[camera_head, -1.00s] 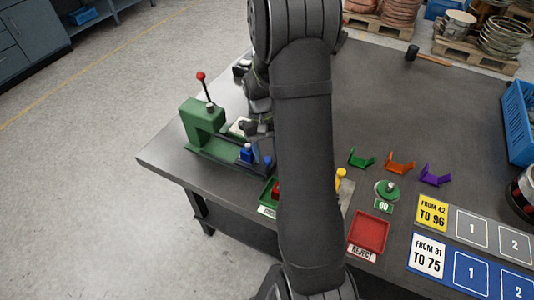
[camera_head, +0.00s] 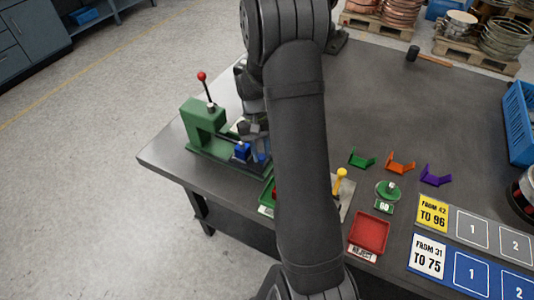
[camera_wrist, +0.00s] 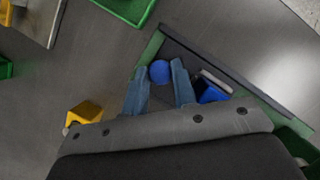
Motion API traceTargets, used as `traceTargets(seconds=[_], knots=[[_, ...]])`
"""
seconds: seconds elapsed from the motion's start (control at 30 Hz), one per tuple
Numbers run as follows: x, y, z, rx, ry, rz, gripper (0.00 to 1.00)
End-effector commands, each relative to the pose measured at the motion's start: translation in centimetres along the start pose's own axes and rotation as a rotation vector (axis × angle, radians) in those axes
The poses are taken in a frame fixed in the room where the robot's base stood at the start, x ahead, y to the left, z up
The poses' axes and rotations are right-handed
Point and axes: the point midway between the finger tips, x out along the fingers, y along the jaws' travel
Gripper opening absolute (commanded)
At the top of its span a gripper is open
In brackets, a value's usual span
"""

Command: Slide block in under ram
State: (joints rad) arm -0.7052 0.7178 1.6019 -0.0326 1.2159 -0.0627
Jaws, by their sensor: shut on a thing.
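The green press (camera_head: 203,118), with a red-knobbed lever (camera_head: 203,88), stands at the table's left edge. A blue block (camera_head: 243,151) sits on its bed, just right of the upright. The block shows in the wrist view (camera_wrist: 211,91) beside a light grey plate. My gripper (camera_wrist: 160,82) is low over the bed, its blue-grey fingers on either side of a blue ball (camera_wrist: 159,71), shut on it. I cannot tell whether the ball is joined to the block. In the head view my arm hides part of the gripper, and the ram does not show clearly.
A green tray (camera_wrist: 128,8) lies close beside the press bed. Coloured holders and numbered mats lie further right.

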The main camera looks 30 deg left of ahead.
Motion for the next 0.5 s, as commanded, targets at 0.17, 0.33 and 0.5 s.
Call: traceTargets(seconds=[0.17,0.33,0.5], knots=[[-0.60,-1.32,-1.26,-0.001,0.004,0.001,0.00],[-0.60,-1.26,-1.23,0.000,0.005,0.001,0.00],[-0.57,-1.26,-1.21,0.000,0.004,0.001,0.46]])
